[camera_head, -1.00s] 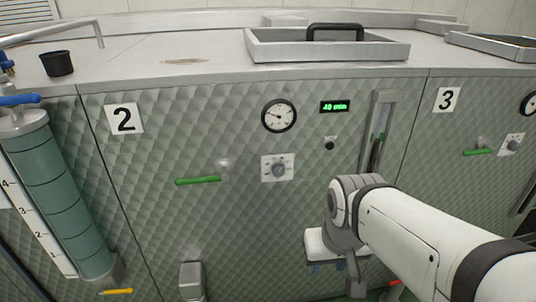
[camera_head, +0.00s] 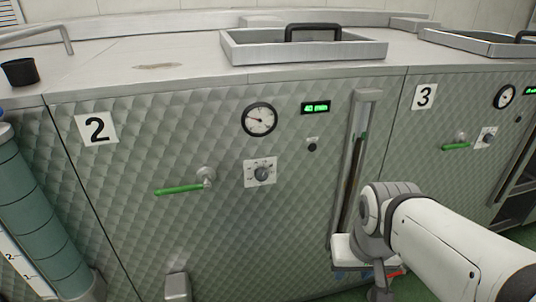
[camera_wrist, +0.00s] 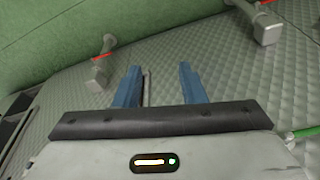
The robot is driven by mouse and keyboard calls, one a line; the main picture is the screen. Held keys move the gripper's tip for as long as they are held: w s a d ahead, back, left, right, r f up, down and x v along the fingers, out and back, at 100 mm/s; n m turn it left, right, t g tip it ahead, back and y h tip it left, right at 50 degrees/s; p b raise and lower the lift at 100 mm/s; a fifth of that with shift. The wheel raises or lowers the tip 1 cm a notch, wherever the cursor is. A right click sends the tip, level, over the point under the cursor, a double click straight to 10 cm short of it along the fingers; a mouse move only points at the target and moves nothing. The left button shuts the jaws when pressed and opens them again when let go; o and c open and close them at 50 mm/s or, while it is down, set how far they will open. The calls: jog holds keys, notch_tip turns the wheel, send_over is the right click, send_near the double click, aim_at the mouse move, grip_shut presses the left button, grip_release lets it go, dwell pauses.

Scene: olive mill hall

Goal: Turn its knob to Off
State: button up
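The knob (camera_head: 261,173) is a grey dial on a white square scale plate on the quilted metal front marked 2. The scale's lettering is too small to read, so I cannot tell its setting. My gripper is low in front of the panel, right of and below the knob in the head view, with little of its fingers visible there. In the wrist view my gripper (camera_wrist: 160,72) shows two blue fingers spread apart with nothing between them. The knob does not show in the wrist view.
A green lever (camera_head: 180,189) sticks out left of the knob. A round gauge (camera_head: 259,120) and a green-lit display (camera_head: 316,108) are above. A sight glass (camera_head: 354,160) stands right of the knob. Unit 3 has another knob (camera_head: 487,138). The wrist view shows green floor (camera_wrist: 40,40) and outlets.

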jog(key=shift+o, duration=0.7)
jog(key=shift+w+f, duration=0.15)
jog(key=o, duration=0.3)
jog(key=w+a+f+t+b, duration=0.2)
jog(key=w+f+t+b, duration=0.1)
jog(key=w+b, duration=0.3)
jog(key=shift+w+a+f+y, duration=0.25)
jog(key=shift+w+f, duration=0.5)
jog(key=shift+w, duration=0.45)
jog(key=n+t+y+b, duration=0.1)
jog(key=t+y+b, duration=0.3)
jog(key=t+b, duration=1)
send_near(262, 177)
jog(key=w+r+g+b, duration=0.2)
jog(key=x, duration=0.6)
jog(key=shift+w+a+f+b, duration=0.15)
jog(key=shift+w+b, duration=0.15)
jog(key=shift+c, duration=0.2)
jog(key=c, duration=0.9)
